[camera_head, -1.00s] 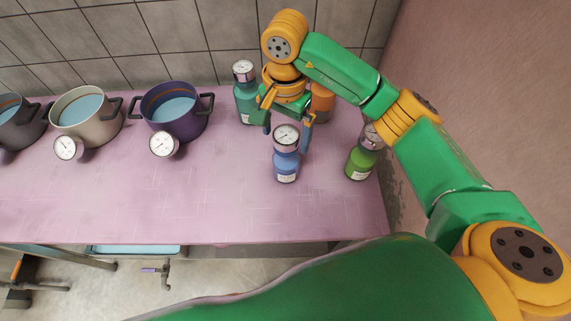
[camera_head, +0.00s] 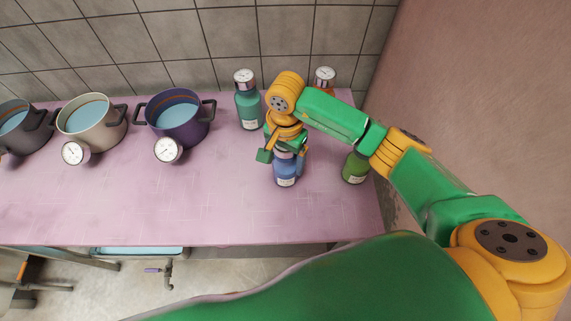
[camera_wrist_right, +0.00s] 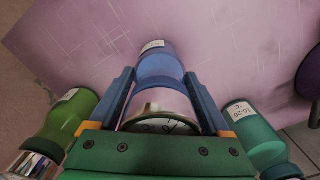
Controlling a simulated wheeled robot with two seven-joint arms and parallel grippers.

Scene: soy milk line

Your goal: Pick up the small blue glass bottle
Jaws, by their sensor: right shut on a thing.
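The small blue glass bottle (camera_head: 286,173) stands upright on the pink table, with a white label low on its front. My right gripper (camera_head: 288,158) is around its upper part from above and behind, shut on it. In the right wrist view the blue bottle (camera_wrist_right: 158,66) lies between the two blue fingers of the gripper (camera_wrist_right: 160,92), its metal gauge cap close to the camera. Much of the cap is hidden by the gripper in the head view. My left gripper does not show.
A teal bottle (camera_head: 247,104) stands behind left, an orange bottle (camera_head: 324,82) behind right, a green bottle (camera_head: 355,167) to the right. Pots, including a purple one (camera_head: 178,128), stand left with gauges. The pink table (camera_head: 150,205) is clear at the front.

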